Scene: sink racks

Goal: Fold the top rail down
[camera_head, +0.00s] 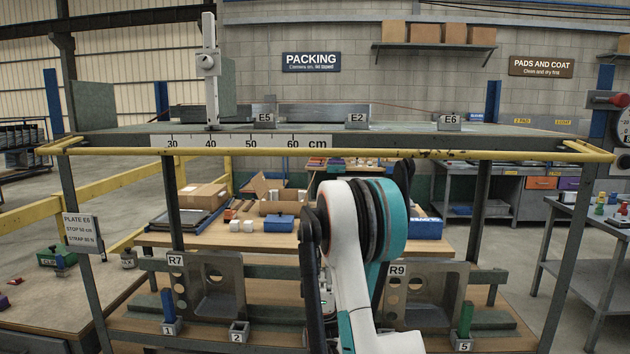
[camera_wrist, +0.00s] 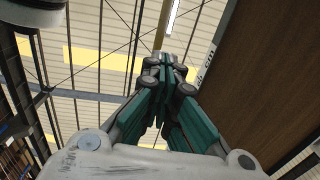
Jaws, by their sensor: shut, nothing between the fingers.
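The top rail (camera_head: 300,152) is a worn yellow bar running across the front of the upper shelf, about level with its front edge. Its ends meet short yellow side arms at the left and right corners. My arm stands in front of the rack at centre, its upper bend just below the rail in the picture. My gripper (camera_wrist: 163,62) has teal fingers closed together, with nothing between them, and points upward in the wrist view. The fingertips cannot be made out in the head view. I cannot tell whether they touch the rail.
The shelf front carries a cm scale (camera_head: 240,141); a white upright post (camera_head: 210,75) and blocks labelled E5, E2 and E6 stand above. Below are metal plates R7 (camera_head: 212,285) and R9 (camera_head: 425,290). A brown panel (camera_wrist: 260,75) lies right of the fingers in the wrist view.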

